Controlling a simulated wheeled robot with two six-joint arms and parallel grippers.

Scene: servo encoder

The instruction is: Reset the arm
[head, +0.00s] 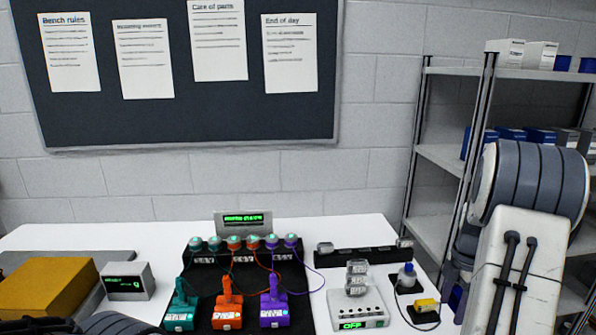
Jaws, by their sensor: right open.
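My right arm (520,260) rises at the right edge, in front of the shelf rack; its fingertips cannot be made out. Part of my left arm (115,324) shows at the bottom left, without its gripper. Three servo-like units, teal (181,312), orange (228,309) and purple (274,308), stand in a row on a black mat (250,322). Coloured wires run from them to a row of round connectors (234,243) behind. A display box (243,222) at the back shows green text too small to read.
A yellow-brown box (50,290) and a small grey display box (128,282) stand at left. A dark rail (363,253), a small bottle (407,276) and a yellow block (426,306) are at right. A shelf rack (440,155) stands behind my right arm.

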